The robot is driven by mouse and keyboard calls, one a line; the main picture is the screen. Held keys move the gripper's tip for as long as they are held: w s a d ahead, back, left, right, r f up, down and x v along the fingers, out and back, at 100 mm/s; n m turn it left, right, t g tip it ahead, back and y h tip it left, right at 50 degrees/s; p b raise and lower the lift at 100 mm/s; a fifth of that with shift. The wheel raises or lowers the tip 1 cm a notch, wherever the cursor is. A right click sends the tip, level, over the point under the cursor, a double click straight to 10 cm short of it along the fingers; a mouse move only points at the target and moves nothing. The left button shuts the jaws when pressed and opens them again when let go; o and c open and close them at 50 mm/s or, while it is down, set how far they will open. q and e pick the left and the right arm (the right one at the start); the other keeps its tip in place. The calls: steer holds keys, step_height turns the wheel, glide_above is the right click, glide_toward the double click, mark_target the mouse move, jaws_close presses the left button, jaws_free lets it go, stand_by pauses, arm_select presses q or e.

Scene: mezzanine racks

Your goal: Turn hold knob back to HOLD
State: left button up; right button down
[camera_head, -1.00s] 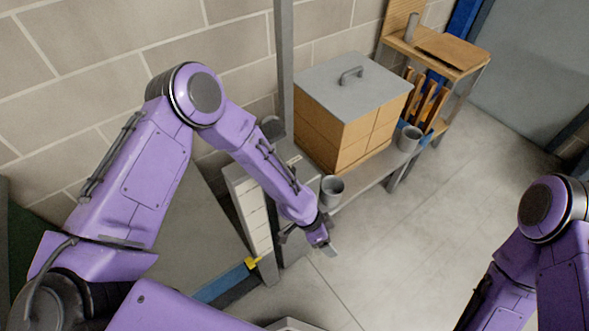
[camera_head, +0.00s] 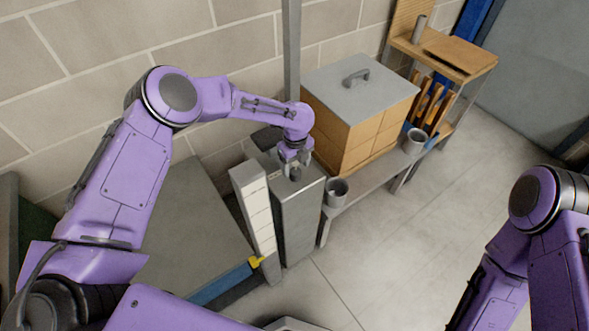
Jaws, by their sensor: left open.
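A tall grey metal cabinet (camera_head: 300,222) stands beside the wooden box, with a dark panel at the back of its top. My left gripper (camera_head: 294,172) is open and points down close over the cabinet's top. A small dark part shows at its fingertips, but I cannot tell whether it is the hold knob or part of the fingers. The knob and its markings cannot be made out. Contact cannot be judged. My right arm shows at the right edge; its gripper is out of view.
A white segmented column (camera_head: 255,208) stands just left of the cabinet. A wooden box with a grey lid (camera_head: 358,88) is close on the right, with a grey cup (camera_head: 336,193) on the bench below. The floor at front right is clear.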

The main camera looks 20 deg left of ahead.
mark_target(295, 171)
arm_select(q)
steer(key=shift+f, duration=1.8)
steer(key=c, duration=1.1)
steer(key=shift+o, duration=0.2)
